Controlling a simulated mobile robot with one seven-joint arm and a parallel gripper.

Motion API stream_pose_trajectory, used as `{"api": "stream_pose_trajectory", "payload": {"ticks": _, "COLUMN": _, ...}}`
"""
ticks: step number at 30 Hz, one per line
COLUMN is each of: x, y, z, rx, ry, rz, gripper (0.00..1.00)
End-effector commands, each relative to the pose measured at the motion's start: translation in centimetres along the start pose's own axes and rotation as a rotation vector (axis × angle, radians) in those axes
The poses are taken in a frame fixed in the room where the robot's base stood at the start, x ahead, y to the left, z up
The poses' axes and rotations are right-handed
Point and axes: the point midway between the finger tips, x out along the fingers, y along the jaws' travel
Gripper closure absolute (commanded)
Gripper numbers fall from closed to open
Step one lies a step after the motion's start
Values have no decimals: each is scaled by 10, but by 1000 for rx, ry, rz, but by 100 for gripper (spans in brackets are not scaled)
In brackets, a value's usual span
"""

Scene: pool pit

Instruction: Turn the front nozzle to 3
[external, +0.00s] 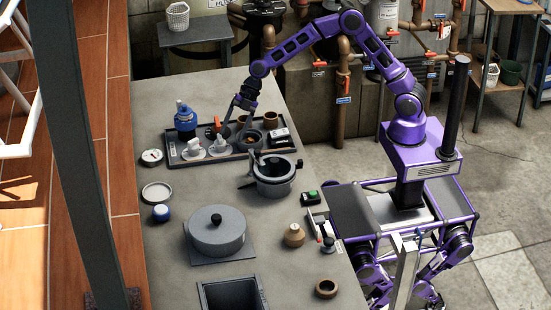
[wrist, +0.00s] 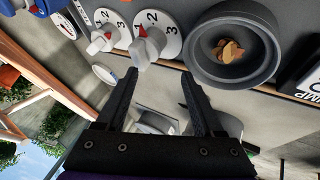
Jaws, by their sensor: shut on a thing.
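Two white nozzles stand on round numbered dials side by side; the left one (wrist: 104,40) and the right one (wrist: 150,46) show in the wrist view. They also show in the external view, left (external: 193,148) and right (external: 220,145).
A grey bowl (wrist: 232,48) with brown pieces is close on the right. The dark tray (external: 250,151) also holds a blue canister (external: 185,118). Bare counter (external: 150,255) lies at the front left.

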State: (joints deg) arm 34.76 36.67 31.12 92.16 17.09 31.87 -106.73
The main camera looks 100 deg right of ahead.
Motion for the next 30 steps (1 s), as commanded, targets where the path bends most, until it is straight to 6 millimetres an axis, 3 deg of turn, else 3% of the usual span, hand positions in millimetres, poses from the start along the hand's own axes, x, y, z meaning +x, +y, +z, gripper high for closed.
{"api": "stream_pose_trajectory", "payload": {"ticks": 1, "x": 10, "y": 4, "z": -9, "rx": 4, "ry": 10, "rz": 24, "gripper": 98}}
{"api": "stream_pose_trajectory", "payload": {"ticks": 11, "x": 10, "y": 2, "z": -8, "rx": 70, "ry": -33, "rz": 56, "gripper": 100}}
{"api": "stream_pose_trajectory", "payload": {"ticks": 30, "x": 16, "y": 8, "z": -23, "rx": 440, "ry": -232, "rz": 254, "gripper": 100}}
